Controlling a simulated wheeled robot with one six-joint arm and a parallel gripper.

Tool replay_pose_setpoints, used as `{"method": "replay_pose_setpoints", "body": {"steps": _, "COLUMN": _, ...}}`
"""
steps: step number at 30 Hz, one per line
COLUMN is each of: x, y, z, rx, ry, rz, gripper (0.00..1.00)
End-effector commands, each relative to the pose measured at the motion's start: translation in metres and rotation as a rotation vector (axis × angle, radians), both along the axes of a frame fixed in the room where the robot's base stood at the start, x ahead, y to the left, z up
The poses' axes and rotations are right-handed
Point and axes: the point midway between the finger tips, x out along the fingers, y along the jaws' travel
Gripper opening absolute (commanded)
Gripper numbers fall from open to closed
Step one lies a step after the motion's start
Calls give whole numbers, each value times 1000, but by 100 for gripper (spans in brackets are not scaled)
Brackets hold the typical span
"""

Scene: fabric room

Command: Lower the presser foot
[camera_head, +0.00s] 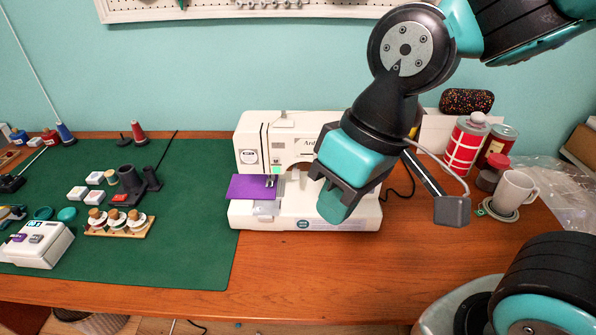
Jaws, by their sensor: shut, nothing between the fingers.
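A white sewing machine (252,135) stands on the wooden table in the middle of the head view. A purple cloth (249,188) lies on its bed at the left, under the needle area. The presser foot (270,181) is a small dark shape over the cloth; whether it is raised or touching the cloth is too small to tell. My gripper (333,205) is shut and empty, in front of the machine's right half. It hides part of the machine's arm and pillar. I cannot tell if it touches the machine. The presser-foot lever cannot be made out.
A green mat (190,255) on the left holds thread spools, a wooden bobbin rack (120,231) and a small white device (38,244). Red-and-white canister (464,148), white mug (513,190) and jars stand at the right. The table front (320,270) is clear.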

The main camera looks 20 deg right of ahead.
Motion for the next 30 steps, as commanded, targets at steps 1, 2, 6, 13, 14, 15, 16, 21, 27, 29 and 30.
{"method": "replay_pose_setpoints", "body": {"steps": 1, "x": 17, "y": -1, "z": -10, "rx": -37, "ry": -3, "rz": -93, "gripper": 0}}
{"method": "replay_pose_setpoints", "body": {"steps": 2, "x": 29, "y": -3, "z": -17, "rx": -63, "ry": -17, "rz": -165, "gripper": 0}}
{"method": "replay_pose_setpoints", "body": {"steps": 6, "x": 92, "y": -13, "z": -43, "rx": -184, "ry": -158, "rz": -519, "gripper": 0}}
{"method": "replay_pose_setpoints", "body": {"steps": 13, "x": 163, "y": -19, "z": -49, "rx": -240, "ry": -501, "rz": -860, "gripper": 0}}
{"method": "replay_pose_setpoints", "body": {"steps": 14, "x": 167, "y": -18, "z": -48, "rx": -237, "ry": -534, "rz": -879, "gripper": 0}}
{"method": "replay_pose_setpoints", "body": {"steps": 15, "x": 172, "y": -18, "z": -46, "rx": -232, "ry": -569, "rz": -900, "gripper": 0}}
{"method": "replay_pose_setpoints", "body": {"steps": 16, "x": 175, "y": -17, "z": -45, "rx": -229, "ry": -588, "rz": -910, "gripper": 0}}
{"method": "replay_pose_setpoints", "body": {"steps": 21, "x": 180, "y": -18, "z": -42, "rx": -222, "ry": -624, "rz": -933, "gripper": 0}}
{"method": "replay_pose_setpoints", "body": {"steps": 27, "x": 179, "y": -18, "z": -42, "rx": -223, "ry": -621, "rz": -932, "gripper": 0}}
{"method": "replay_pose_setpoints", "body": {"steps": 29, "x": 181, "y": -19, "z": -43, "rx": -224, "ry": -621, "rz": -932, "gripper": 0}}
{"method": "replay_pose_setpoints", "body": {"steps": 30, "x": 182, "y": -19, "z": -45, "rx": -225, "ry": -619, "rz": -931, "gripper": 0}}
